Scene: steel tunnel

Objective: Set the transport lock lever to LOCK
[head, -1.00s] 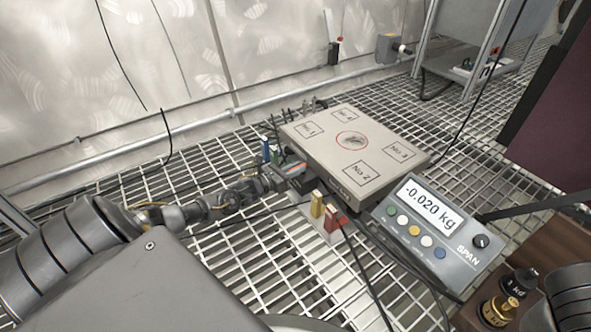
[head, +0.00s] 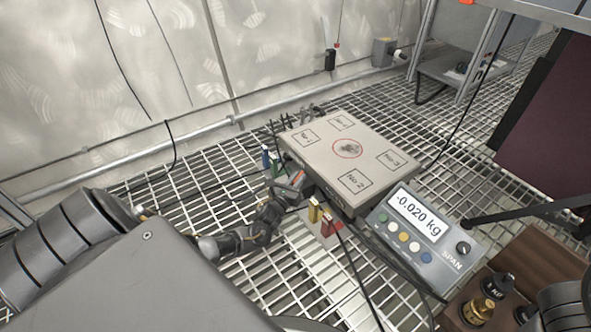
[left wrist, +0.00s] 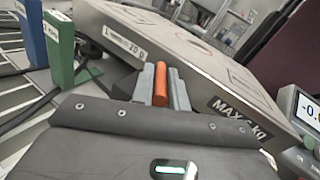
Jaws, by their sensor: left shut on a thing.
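The platform scale (head: 335,190) has a pale top with numbered squares and a red circle. An orange lever (left wrist: 160,84) stands at its near-left side, low by the side wall. My left gripper (head: 292,184) is at that side of the scale. In the left wrist view its two grey fingers (left wrist: 161,92) sit on either side of the lever and are shut on it. In the head view the lever is a small orange-red mark (head: 297,177) by the gripper. No LOCK marking is readable. My right gripper is out of view.
The display unit (head: 415,228) reads -0.020 kg. Blue (head: 265,158) and green (head: 274,166) blocks stand left of the scale; yellow (head: 314,210) and red (head: 327,226) ones stand in front. Cables cross the grating. Weights (head: 480,310) sit in a wooden box at lower right.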

